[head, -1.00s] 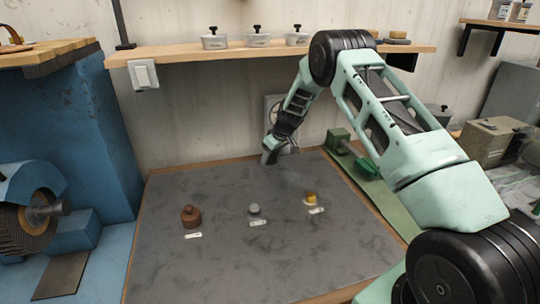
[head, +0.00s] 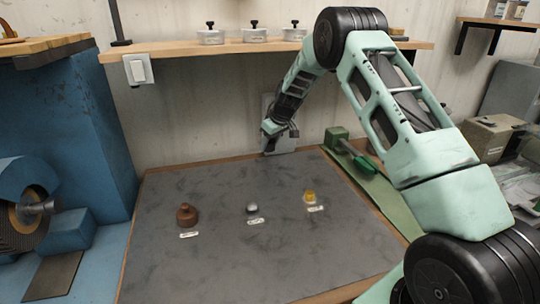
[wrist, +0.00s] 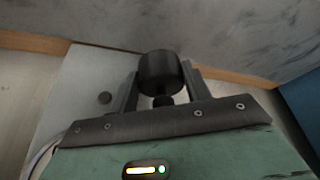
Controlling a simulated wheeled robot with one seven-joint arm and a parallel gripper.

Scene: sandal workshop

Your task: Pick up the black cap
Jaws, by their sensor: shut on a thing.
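The black cap (wrist: 158,74) is a short, dark, rounded cylinder with a narrower stem below it, seen in the wrist view. My gripper (wrist: 160,88) is shut on it, with a finger on each side. In the head view my gripper (head: 270,137) is up by the back wall, beyond the far edge of the grey bench top, in front of a pale grey wall panel (head: 283,111). The cap cannot be made out there.
A brown piece (head: 187,214), a small grey-white piece (head: 252,208) and a yellow piece (head: 309,196) stand on the bench top (head: 240,265), each with a label. A wooden shelf (head: 190,48) with lidded pots hangs above. A green tool (head: 350,148) lies right.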

